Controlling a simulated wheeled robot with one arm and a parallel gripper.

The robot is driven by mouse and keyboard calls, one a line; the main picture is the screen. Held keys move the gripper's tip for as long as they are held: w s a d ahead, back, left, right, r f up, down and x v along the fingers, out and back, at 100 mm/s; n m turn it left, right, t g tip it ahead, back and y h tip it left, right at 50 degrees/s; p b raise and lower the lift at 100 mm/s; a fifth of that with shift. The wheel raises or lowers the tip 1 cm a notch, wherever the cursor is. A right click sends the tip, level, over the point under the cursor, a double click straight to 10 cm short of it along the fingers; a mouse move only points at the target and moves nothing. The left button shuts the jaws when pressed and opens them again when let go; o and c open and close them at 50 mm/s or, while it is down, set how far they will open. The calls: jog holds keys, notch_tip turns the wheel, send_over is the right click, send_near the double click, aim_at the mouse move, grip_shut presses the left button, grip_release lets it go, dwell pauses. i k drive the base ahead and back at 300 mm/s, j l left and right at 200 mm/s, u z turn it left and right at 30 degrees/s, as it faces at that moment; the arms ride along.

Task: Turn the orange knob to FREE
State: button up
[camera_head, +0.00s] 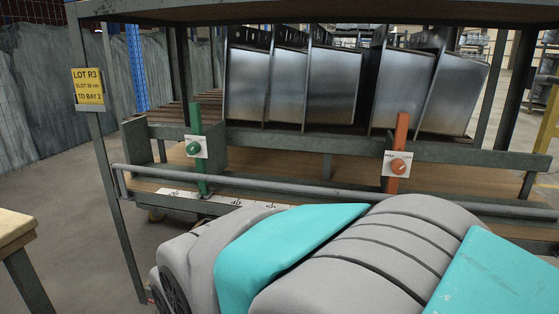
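The orange knob (398,167) sits on a small white plate (389,181) fixed to an orange upright post (402,130) at the right of the rack. The lettering on the plate is too small to read, so I cannot tell which setting the knob points to. A green knob (194,148) sits on a similar plate on a green post (197,120) at the left. My grey and teal arm fills the lower middle and right of the view, below and in front of the orange knob. My gripper is not in view.
The rack (300,141) holds several upright metal sinks (335,85). A horizontal rail (270,187) runs across its front, with a marked white strip (190,195) below. A yellow sign (88,87) hangs on the left post. A wooden table (12,226) stands at lower left.

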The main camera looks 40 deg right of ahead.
aim_at(397, 167)
jog(key=z, duration=2.15)
